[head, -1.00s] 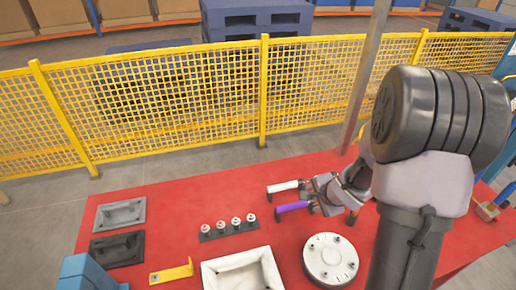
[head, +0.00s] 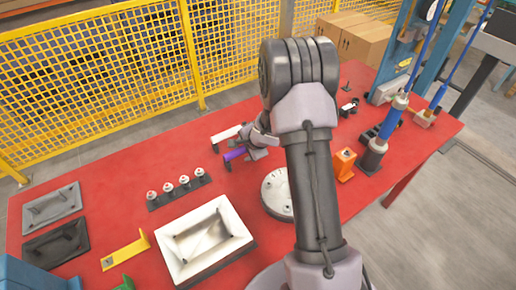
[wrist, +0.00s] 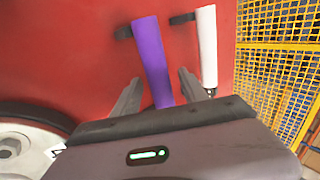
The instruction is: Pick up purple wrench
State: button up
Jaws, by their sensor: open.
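The purple wrench (head: 235,154) lies on the red table, with one end toward my gripper (head: 250,145). In the wrist view, the purple wrench (wrist: 149,50) runs between the two fingers of my gripper (wrist: 159,77). The fingers are open, with a gap on each side of the wrench. The near end of the wrench is hidden behind the gripper body. A white wrench (head: 226,133) lies alongside; in the wrist view it (wrist: 207,48) is just right of the right finger.
A round white flange (head: 276,195) sits close to the arm. A row of small fittings (head: 178,190), a white tray (head: 164,245) and a yellow bracket (head: 126,250) lie to the left. An orange block (head: 345,163) is to the right. A yellow mesh fence (head: 100,75) stands behind the table.

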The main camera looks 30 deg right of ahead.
jog(key=shift+r, duration=0.1)
grip_shut()
